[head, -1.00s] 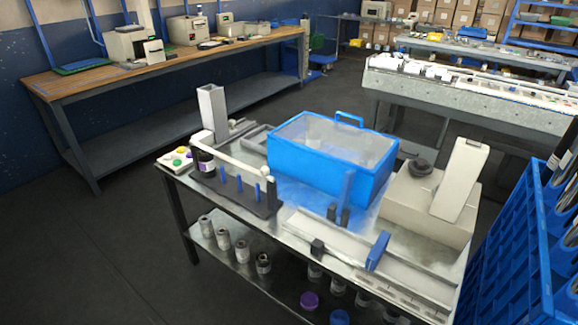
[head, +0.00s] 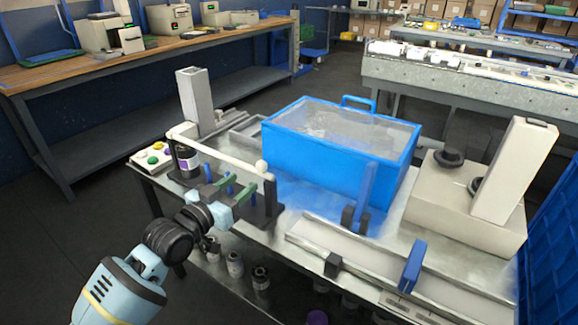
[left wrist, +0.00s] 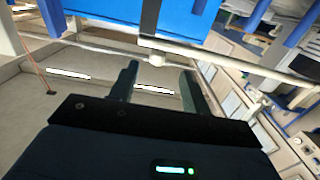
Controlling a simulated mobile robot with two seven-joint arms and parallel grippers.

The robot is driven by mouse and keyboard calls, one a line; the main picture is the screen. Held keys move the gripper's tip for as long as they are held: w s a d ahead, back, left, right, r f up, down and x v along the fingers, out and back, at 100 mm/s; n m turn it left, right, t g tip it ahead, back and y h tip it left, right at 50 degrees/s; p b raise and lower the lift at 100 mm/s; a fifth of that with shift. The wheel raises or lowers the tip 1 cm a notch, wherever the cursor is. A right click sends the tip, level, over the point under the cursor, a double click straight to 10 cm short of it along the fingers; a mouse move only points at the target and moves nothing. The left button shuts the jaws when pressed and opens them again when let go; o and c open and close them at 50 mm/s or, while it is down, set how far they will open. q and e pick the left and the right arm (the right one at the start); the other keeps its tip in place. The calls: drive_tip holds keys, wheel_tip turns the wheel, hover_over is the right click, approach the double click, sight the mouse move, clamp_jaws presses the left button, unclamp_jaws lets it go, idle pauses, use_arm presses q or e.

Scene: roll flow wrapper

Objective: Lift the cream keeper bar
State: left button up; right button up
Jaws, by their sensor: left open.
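The cream keeper bar (head: 218,150) lies across the top of a dark stand (head: 268,212), with a round knob at its right end. My left gripper (head: 228,184) is open and empty. Its two greenish fingers reach toward the stand from the front, just below the bar in the head picture and apart from each other. In the left wrist view the open fingers (left wrist: 158,80) point up toward a pale bar with a rounded knob (left wrist: 157,60). I cannot tell how close they are to the bar. My right gripper is not in view.
Blue pins rise from the stand near the fingers. A dark roll with a purple label (head: 187,162) stands under the bar's left end. A blue box with a clear lid (head: 335,165) is behind to the right. A button panel (head: 152,157) sits at the left.

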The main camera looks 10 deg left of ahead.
sight(258, 167)
use_arm(q)
drive_tip(key=shift+w+d+r, duration=0.3)
drive_tip(key=shift+w+r, duration=0.25)
drive_tip(key=shift+r, duration=0.05)
drive_tip(key=shift+b+x, duration=0.4)
drive_tip(key=shift+x, duration=3.4)
clamp_jaws()
